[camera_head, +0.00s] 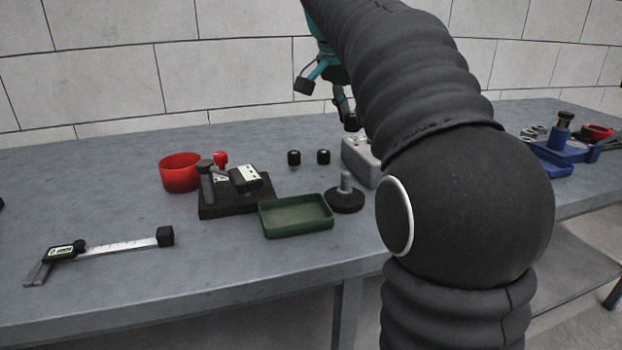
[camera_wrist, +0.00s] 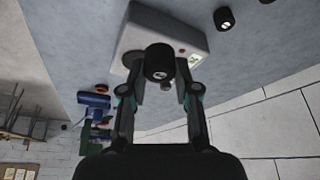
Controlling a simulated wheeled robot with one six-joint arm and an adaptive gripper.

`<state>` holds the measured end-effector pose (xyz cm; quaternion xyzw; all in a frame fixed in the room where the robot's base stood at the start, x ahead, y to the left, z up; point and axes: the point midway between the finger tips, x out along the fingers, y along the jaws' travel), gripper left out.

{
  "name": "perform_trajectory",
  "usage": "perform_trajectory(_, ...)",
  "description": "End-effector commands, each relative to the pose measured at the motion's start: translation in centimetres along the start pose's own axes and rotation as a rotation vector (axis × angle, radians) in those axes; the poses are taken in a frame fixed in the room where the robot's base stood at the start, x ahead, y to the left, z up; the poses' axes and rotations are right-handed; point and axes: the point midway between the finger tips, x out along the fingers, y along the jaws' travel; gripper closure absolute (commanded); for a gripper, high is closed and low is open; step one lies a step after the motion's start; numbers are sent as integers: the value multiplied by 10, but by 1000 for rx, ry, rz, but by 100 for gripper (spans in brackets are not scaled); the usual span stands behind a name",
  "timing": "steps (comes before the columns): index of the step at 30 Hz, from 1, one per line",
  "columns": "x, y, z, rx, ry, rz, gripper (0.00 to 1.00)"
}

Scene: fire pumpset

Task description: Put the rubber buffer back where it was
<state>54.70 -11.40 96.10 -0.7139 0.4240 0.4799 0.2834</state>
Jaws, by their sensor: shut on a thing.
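My gripper (camera_wrist: 161,82) is shut on a black cylindrical rubber buffer (camera_wrist: 160,62) with a pale metal centre, seen in the wrist view. In the head view my gripper (camera_head: 328,103) hangs in the air above the back of the bench, partly behind my arm, and I cannot make out the held buffer there. Two similar black buffers, a left one (camera_head: 294,157) and a right one (camera_head: 323,156), stand on the bench left of a light grey box (camera_head: 358,159). The same box lies beyond the held buffer in the wrist view (camera_wrist: 191,37).
A green tray (camera_head: 296,228), a black round base with a post (camera_head: 345,196), a black fixture (camera_head: 236,203) and a red cup (camera_head: 180,174) stand close together. A caliper (camera_head: 112,248) lies at left. Blue tools (camera_head: 563,150) are at right. The left bench has free room.

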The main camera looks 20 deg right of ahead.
Motion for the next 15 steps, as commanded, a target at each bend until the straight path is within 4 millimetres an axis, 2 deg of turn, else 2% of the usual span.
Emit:
perform_trajectory(4,11,-3,-2,-97,4,-41,97)
perform_trajectory(7,17,-12,5,-122,4,-50,97)
perform_trajectory(15,33,-54,47,-126,4,-50,97)
